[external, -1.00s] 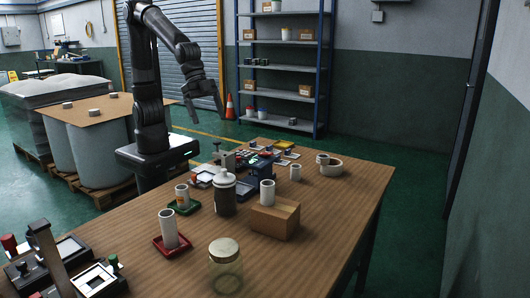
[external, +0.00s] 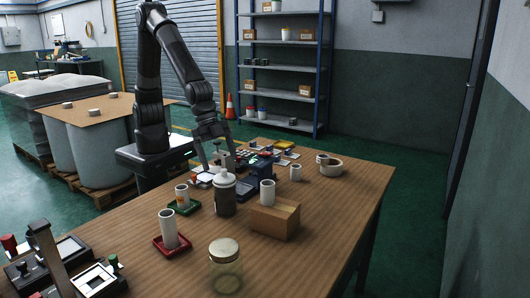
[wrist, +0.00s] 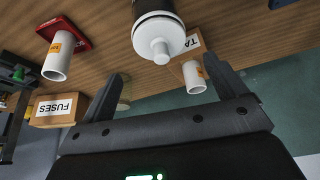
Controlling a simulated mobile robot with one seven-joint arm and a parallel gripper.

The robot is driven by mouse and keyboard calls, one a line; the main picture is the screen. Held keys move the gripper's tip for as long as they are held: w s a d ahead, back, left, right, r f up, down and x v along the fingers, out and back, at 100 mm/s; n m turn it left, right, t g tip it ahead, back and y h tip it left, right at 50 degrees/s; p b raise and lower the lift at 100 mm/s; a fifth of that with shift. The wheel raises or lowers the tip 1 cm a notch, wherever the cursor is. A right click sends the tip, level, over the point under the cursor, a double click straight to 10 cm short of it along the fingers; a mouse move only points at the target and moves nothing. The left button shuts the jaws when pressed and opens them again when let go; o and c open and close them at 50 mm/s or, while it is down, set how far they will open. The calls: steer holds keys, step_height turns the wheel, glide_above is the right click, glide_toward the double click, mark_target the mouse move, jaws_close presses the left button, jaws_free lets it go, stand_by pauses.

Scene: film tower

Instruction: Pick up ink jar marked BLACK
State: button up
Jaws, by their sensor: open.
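No label reading BLACK can be made out, so I cannot tell which thing is the ink jar. A dark bottle with a white cap (external: 224,192) stands on the wooden table; a white-capped dark bottle (wrist: 160,35) also shows at the top of the wrist view. Small dark jars (external: 252,61) sit on the far shelf, too small to read. My gripper (external: 217,158) is open and empty, low over the far left part of the table, behind the dark bottle. In the wrist view its two fingers (wrist: 165,82) are spread with nothing between them.
A clear jar (external: 225,270) stands at the front. A blue device (external: 263,178) and small parts crowd the far side. The right of the table is mostly clear.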

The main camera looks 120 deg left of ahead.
mark_target(224, 169)
steer(key=shift+a+x, duration=0.2)
steer(key=shift+x, duration=2.3)
steer(key=shift+s+f, duration=0.1)
steer(key=shift+c, duration=0.4)
steer(key=c, duration=1.6)
steer(key=shift+c, duration=0.2)
